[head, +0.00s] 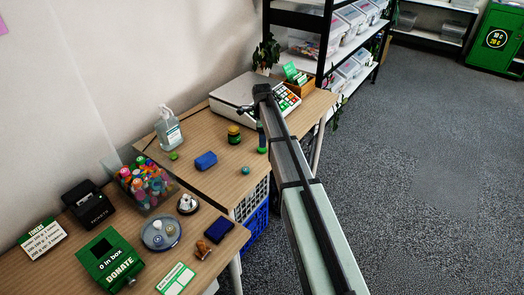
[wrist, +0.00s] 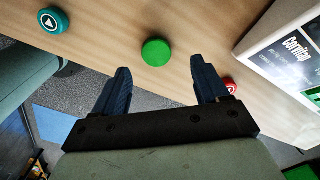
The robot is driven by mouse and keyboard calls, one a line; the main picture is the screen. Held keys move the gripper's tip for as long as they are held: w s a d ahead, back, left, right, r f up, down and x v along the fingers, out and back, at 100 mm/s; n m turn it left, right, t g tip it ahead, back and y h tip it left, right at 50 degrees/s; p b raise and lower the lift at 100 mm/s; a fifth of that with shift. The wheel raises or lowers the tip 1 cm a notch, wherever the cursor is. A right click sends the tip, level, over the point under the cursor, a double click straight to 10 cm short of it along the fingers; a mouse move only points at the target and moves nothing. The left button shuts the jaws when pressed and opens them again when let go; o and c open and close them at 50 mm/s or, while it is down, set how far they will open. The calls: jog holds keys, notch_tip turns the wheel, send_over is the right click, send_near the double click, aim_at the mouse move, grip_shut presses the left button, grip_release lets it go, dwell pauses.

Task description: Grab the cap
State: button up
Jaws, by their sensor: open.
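A plain green round cap (wrist: 155,52) lies on the wooden table in the wrist view, ahead of and between my fingers but apart from them. In the head view a green piece (head: 262,150) beside my arm seems to be the same thing, partly hard to make out. My gripper (wrist: 161,82) is open and empty, with its two dark blue fingers over the table's front edge. A teal round piece with a white arrow (wrist: 53,20) lies to the left. A red round piece (wrist: 230,86) is partly hidden by the right finger.
A white machine (wrist: 285,50) stands right of my gripper. A donation box (head: 110,258) is on the nearer table.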

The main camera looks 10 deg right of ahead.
aim_at(262, 150)
jog(key=shift+s+f, duration=0.15)
jog(key=shift+f, duration=1.15)
jog(key=shift+s+f, duration=0.1)
jog(key=shift+f, duration=1.15)
jog(key=shift+c, duration=0.4)
jog(key=c, duration=1.1)
